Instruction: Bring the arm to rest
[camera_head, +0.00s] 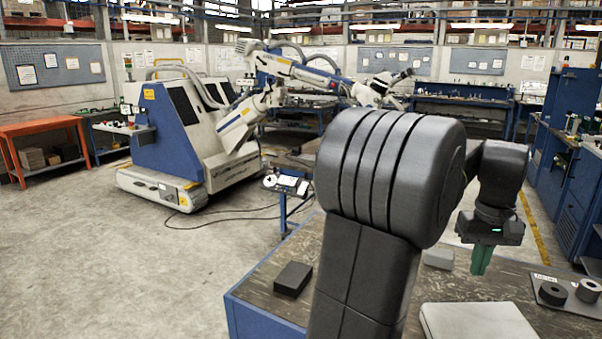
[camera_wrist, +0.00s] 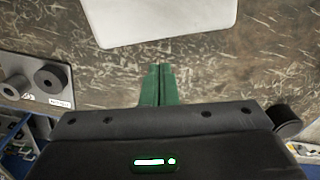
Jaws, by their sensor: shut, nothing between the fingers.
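My gripper (camera_head: 480,260) hangs from my dark arm on the right of the head view, pointing down above the workbench. Its green fingers are together with nothing between them. In the wrist view the fingers (camera_wrist: 159,84) also show side by side, shut, over the bare bench top (camera_wrist: 230,72). The fingertips appear apart from the bench and from everything on it. My arm's large link fills the middle of the head view and hides part of the bench.
The bench carries a dark block (camera_head: 293,279), a grey block (camera_head: 438,258), a pale flat slab (camera_head: 478,322) and a plate with dark and light rings (camera_head: 552,293). The slab also shows in the wrist view (camera_wrist: 160,20). A large white-and-blue machine (camera_head: 190,130) stands behind. Open floor lies left.

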